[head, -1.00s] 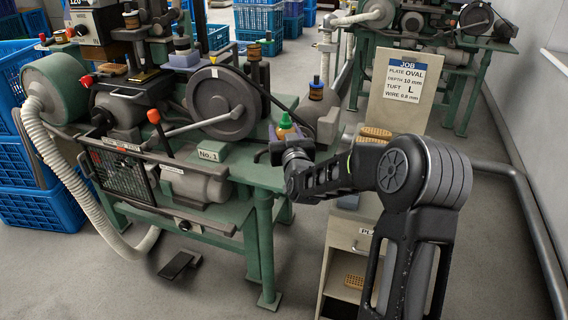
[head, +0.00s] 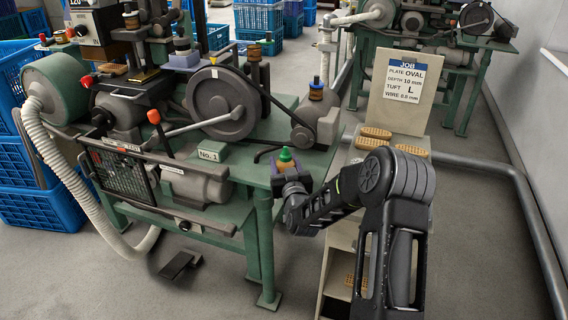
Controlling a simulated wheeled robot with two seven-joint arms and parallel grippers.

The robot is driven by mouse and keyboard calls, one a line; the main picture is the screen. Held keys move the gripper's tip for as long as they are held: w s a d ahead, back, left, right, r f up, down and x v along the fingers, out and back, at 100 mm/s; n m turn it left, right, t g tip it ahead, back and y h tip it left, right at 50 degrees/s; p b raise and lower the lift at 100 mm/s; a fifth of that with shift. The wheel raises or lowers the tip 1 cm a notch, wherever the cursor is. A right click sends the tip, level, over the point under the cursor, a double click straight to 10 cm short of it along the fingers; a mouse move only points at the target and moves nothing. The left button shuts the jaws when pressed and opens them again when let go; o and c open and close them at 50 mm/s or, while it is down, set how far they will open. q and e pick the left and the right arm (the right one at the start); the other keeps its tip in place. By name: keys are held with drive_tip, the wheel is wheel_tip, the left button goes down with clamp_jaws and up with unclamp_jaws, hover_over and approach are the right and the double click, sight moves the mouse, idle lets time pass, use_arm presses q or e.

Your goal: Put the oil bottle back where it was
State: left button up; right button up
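The oil bottle (head: 285,161) has an amber body and a green cap and is upright at the right front corner of the green machine table (head: 250,172). My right gripper (head: 287,172) is around the bottle's lower part and appears shut on it; the fingers hide its base. I cannot tell whether the bottle touches the tabletop. My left gripper is not in view.
A beige stand (head: 400,103) with a job card and several oval brush plates (head: 376,133) is right of the table. Tufting machine No. 1 (head: 222,103) fills the table's left and middle. A black-topped spool (head: 315,92) is behind the bottle.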

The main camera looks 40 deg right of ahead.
drive_tip(key=shift+f, duration=0.1)
drive_tip(key=shift+f+b, duration=0.15)
drive_tip(key=shift+b, duration=0.15)
drive_tip(key=o, duration=1.5)
drive_tip(key=shift+r+p, duration=0.2)
drive_tip(key=shift+p, duration=0.1)
drive_tip(key=b+v, duration=0.1)
drive_tip(key=v, duration=1.1)
drive_tip(key=shift+b, duration=0.3)
